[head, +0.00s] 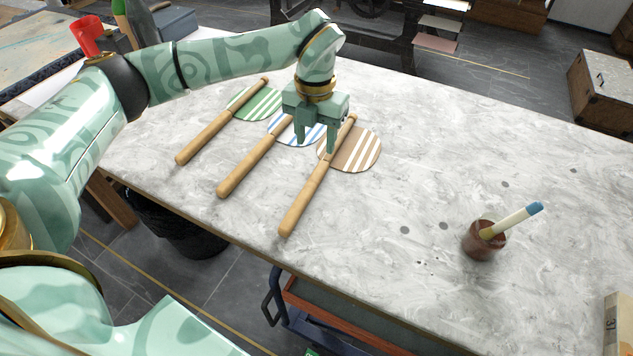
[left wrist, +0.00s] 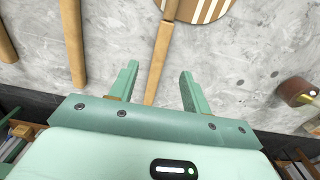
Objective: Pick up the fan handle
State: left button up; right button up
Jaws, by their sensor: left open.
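Three striped round fans with long wooden handles lie side by side on the marble-patterned table: a green one (head: 262,103), a blue one (head: 284,126) and a brown one (head: 364,150). Their handles point toward the table's front edge. My left gripper (head: 316,147) is open and points down over the blue and brown fans, hiding part of them. In the left wrist view, the brown fan's handle (left wrist: 156,68) runs between the spread fingers of my left gripper (left wrist: 159,72). Contact with it cannot be told. My right gripper is not in view.
A brown pot (head: 484,242) holding a blue-tipped brush (head: 515,219) stands at the right. A box (head: 617,325) is at the lower right corner. A red cup (head: 86,36) stands at the far left.

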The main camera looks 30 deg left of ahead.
pick_arm(q)
jog(key=b, duration=0.1)
send_over(316, 174)
notch_tip(316, 174, down, 5)
jog(key=shift+w+f, duration=0.1)
jog(key=shift+w, duration=0.05)
jog(key=f+b, duration=0.1)
jog(key=f, duration=0.1)
jog(key=f+b, duration=0.1)
jog(key=f, duration=0.1)
jog(key=shift+s+f+b, duration=0.2)
jog(key=shift+f+b, duration=0.15)
jog(key=shift+b, duration=0.05)
jog(key=shift+f, duration=0.3)
jog(key=shift+r, duration=0.15)
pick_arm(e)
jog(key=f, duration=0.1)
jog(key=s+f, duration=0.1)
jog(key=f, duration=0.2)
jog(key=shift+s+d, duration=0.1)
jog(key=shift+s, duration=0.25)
pick_arm(q)
grip_shut()
